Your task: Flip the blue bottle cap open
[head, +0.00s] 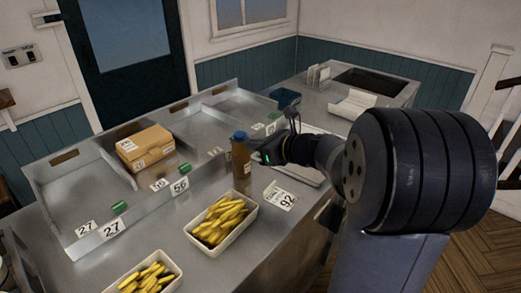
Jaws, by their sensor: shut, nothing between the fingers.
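A brown bottle (241,160) stands upright on the metal counter, behind a tray of fries. Its blue cap (240,136) sits on top; at this size I cannot tell whether the cap's lid is open or shut. My gripper (264,155) is just to the right of the bottle's upper part, a little below cap height. It is shut and empty. The fingertips are small and dark, and whether they touch the bottle is not clear.
White trays of yellow fries (223,219) stand in front of the bottle. A cardboard box (144,147) lies in the metal bin at left. Number cards, such as the 92 card (280,198), lie around. A dark blue container (285,98) stands behind my gripper.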

